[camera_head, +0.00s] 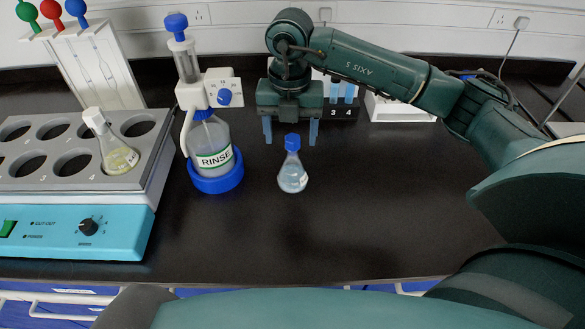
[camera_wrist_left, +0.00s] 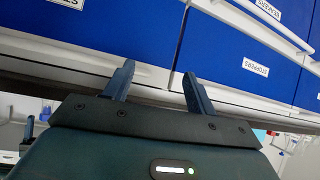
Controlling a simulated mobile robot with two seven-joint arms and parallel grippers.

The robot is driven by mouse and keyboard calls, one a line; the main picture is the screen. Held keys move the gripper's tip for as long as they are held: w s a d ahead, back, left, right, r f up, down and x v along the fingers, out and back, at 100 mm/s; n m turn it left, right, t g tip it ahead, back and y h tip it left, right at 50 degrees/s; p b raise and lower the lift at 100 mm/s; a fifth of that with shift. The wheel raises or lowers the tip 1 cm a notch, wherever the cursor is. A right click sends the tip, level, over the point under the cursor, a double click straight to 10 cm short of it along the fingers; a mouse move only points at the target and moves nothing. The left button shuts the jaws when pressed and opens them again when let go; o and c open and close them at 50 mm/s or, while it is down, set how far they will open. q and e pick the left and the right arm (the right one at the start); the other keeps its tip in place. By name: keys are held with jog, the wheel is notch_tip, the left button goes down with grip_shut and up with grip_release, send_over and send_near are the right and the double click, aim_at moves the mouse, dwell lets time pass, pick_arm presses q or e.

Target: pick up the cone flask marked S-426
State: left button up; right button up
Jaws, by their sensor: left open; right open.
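A small cone flask (camera_head: 292,175) with a blue cap and pale blue liquid stands upright on the dark bench. It has a pale patch, but no marking is readable. My right gripper (camera_head: 290,138) is open and points down, its fingers appearing either side of the flask's cap; I cannot tell the depth between them. Another cone flask (camera_head: 117,156), with a white cap and yellowish liquid, leans in a hole of the heating bath; its marking is also unreadable. My left gripper (camera_wrist_left: 158,70) is open and empty in the left wrist view, in front of blue drawers.
A RINSE bottle (camera_head: 212,150) with a dispenser top stands in a blue ring left of the blue-capped flask. The heating bath (camera_head: 75,230) fills the left side. A numbered rack (camera_head: 343,110) stands behind my right gripper. Bench front and right are clear. Blue drawers (camera_wrist_left: 235,50) face my left gripper.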

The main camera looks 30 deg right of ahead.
aim_at(292, 155)
jog(key=shift+w+d+f+p, duration=0.15)
jog(key=shift+f+p, duration=0.2)
jog(key=shift+f, duration=1.45)
jog(key=shift+s+d+f+p, duration=0.1)
jog(key=shift+f+p, duration=0.25)
jog(key=shift+f, duration=1.4)
grip_shut()
